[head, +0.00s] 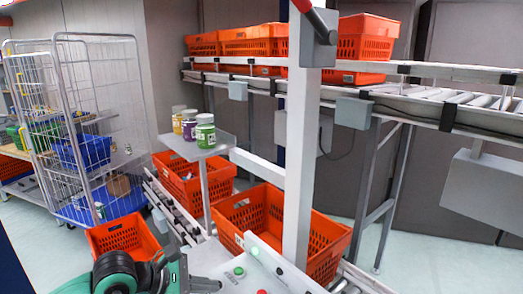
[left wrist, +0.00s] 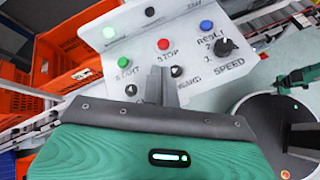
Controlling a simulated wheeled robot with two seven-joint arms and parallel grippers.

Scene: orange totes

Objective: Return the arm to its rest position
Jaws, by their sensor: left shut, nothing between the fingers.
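My left gripper (head: 203,284) is at the bottom of the head view, with its green and black arm coming in from the left. In the left wrist view its narrow grey fingers (left wrist: 161,86) are shut together and empty. They point at the white control panel (left wrist: 150,50), in front of the STOP and START labels. I cannot tell whether the fingertips touch the panel. My right gripper cannot be made out in either view.
The control panel (head: 262,262) has green, red and blue buttons and a speed knob (left wrist: 224,47). Orange totes (head: 240,210) stand on the lower conveyor. Several lidded jars (head: 205,131) stand on a small grey shelf. More totes (head: 362,40) sit on the upper conveyor. A wire cage cart (head: 100,120) stands left.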

